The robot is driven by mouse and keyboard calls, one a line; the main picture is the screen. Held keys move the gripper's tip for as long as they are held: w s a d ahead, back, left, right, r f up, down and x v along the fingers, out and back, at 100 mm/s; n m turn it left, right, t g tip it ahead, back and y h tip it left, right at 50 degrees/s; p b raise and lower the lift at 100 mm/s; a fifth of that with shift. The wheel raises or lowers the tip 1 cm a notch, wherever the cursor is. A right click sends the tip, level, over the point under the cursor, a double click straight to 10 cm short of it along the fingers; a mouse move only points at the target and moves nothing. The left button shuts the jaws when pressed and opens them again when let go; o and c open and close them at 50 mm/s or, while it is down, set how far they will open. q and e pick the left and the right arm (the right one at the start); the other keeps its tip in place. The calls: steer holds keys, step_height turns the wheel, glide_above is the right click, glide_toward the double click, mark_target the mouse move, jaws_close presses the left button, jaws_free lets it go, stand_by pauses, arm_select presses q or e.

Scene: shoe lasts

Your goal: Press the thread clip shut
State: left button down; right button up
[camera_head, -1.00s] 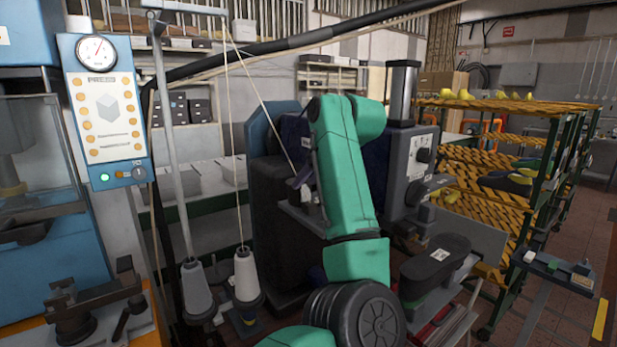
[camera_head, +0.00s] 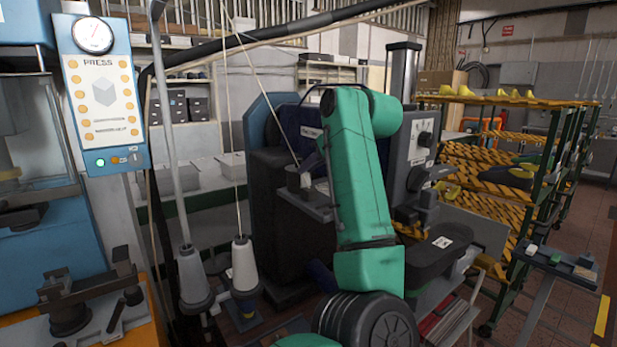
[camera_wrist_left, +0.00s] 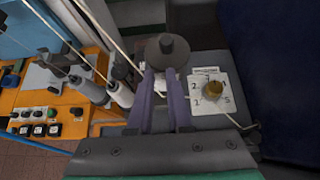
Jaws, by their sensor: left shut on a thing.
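My left gripper (camera_head: 310,166) is beside the dark machine in the head view, mostly hidden by my green arm. The thread clip is not clear in either view; the contact between the fingertips is dark and small. A pale thread (camera_head: 263,100) slants down to the gripper in the head view. My right gripper is not in view.
Two thread cones, one grey (camera_head: 194,275) and one white (camera_head: 244,265), stand left of the machine. A blue press (camera_head: 100,95) stands at the left, and shoe racks (camera_head: 500,150) at the right.

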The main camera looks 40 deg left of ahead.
arm_select(q)
steer(key=y+b, duration=0.1)
steer(key=b, duration=0.1)
steer(key=d+f+y+b, duration=0.1)
steer(key=b, duration=0.2)
steer(key=t+y+b, duration=0.1)
steer(key=y+b, duration=0.1)
steer(key=b, duration=0.1)
steer(key=shift+s+d+f, duration=0.2)
steer(key=shift+s+d, duration=0.05)
steer(key=shift+d, duration=0.1)
steer(key=shift+d+r+y+b, duration=0.2)
steer(key=shift+y+b, duration=0.4)
steer(key=shift+b, duration=0.3)
steer(key=c, duration=0.8)
jaws_free()
steer(key=shift+c, duration=0.2)
steer(key=shift+d, duration=0.1)
steer(key=shift+s+d, duration=0.15)
steer(key=shift+d, duration=0.25)
steer(key=b+v, duration=0.2)
steer(key=v, duration=1.1)
steer(key=shift+s+d, duration=0.25)
steer(key=shift+s, duration=0.05)
